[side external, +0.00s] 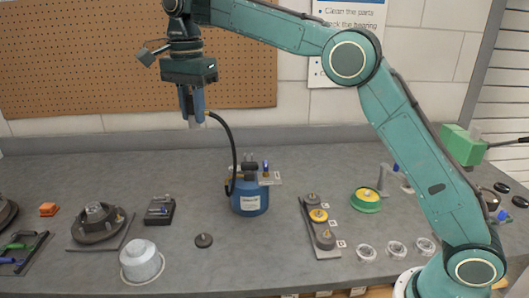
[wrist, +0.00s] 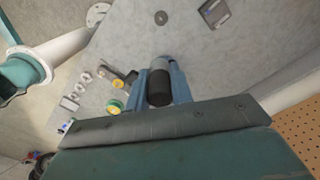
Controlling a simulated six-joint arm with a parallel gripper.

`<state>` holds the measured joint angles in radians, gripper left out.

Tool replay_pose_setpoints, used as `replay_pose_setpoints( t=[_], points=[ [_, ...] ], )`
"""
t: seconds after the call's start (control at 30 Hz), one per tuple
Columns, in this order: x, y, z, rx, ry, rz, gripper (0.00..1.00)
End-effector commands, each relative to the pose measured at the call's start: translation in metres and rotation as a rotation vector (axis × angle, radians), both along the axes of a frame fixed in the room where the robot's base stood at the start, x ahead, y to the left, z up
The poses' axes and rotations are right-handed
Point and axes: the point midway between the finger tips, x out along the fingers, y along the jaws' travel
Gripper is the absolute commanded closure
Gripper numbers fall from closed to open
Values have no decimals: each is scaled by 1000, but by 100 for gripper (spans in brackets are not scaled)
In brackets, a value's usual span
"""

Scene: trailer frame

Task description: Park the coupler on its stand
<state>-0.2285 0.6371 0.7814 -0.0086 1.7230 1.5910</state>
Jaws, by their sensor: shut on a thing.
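My gripper (side external: 191,104) is high above the back of the bench, pointing down, its blue fingers shut on the coupler. The coupler (side external: 195,123) is a grey cylinder whose lower end sticks out below the fingers. In the wrist view the coupler (wrist: 160,86) is a dark cylinder between the fingers. A black hose (side external: 229,138) arches from it down to a blue canister (side external: 249,202) on the bench. A small blue upright piece (side external: 265,167) shows behind the canister, beside a pale plate. I cannot tell for certain which part is the stand.
A dark plate with several round parts (side external: 319,228) is right of the canister, and a yellow-green round part (side external: 366,198) beyond it. A grey metal housing (side external: 141,262), a black box (side external: 160,210) and a dark disc (side external: 204,240) are to the left.

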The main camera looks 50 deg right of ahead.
Motion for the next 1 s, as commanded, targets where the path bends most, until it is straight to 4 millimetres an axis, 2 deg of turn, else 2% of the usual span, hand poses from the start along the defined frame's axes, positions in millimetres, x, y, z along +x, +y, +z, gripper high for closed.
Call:
replay_pose_setpoints(
  t=[0.2, 0.67, 0.87, 1.0],
  points=[
    [4, 21, -3, 0, 0, 35, 100],
    [3, 19, -29, 0, 1, 32, 100],
    [3, 19, -55, 0, 2, 33, 100],
    [3, 18, -85, -2, 5, 32, 100]
  ],
)
